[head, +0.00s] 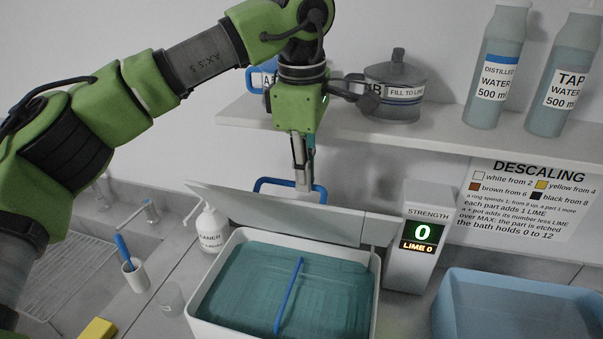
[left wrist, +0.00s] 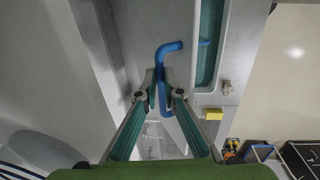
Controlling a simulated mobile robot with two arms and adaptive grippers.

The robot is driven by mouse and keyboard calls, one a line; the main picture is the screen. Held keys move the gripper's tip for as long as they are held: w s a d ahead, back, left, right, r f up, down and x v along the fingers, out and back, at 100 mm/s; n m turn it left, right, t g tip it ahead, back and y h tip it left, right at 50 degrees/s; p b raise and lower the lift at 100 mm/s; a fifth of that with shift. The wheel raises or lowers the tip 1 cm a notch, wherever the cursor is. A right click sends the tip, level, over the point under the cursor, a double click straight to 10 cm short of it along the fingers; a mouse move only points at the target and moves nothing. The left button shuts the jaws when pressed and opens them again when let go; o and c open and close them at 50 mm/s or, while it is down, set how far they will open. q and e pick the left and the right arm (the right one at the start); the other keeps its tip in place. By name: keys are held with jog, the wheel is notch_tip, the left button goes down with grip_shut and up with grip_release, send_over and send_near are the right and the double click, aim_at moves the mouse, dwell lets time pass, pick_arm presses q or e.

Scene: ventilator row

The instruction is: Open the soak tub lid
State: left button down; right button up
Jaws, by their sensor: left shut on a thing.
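The soak tub (head: 194,318) is white, holds teal liquid and stands on the counter with its inside in view. Its pale lid (head: 335,222) stands raised at the tub's back edge. A blue bar handle (head: 262,183) is on the lid. My left gripper (head: 303,184) points down at the handle from above, under the shelf edge. In the left wrist view, the left gripper (left wrist: 163,92) is shut on the blue handle (left wrist: 165,60), and part of the teal tub (left wrist: 210,40) shows beside it. My right gripper is not in view.
A blue rod (head: 289,297) lies across the tub. The strength display (head: 413,238) reads 0 and stands close right. A blue basin (head: 445,310) is farther right. A cleaner bottle (head: 209,230) stands left. A shelf (head: 440,130) with a pot and bottles runs above.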

pick_arm(q)
jog(key=shift+w+d+r, duration=0.1)
jog(key=shift+w, duration=0.2)
jog(key=c, duration=2.2)
grip_release()
jog(key=shift+o, duration=0.2)
notch_tip(320, 180, up, 12)
jog(key=s, duration=0.1)
jog(key=shift+s, duration=0.15)
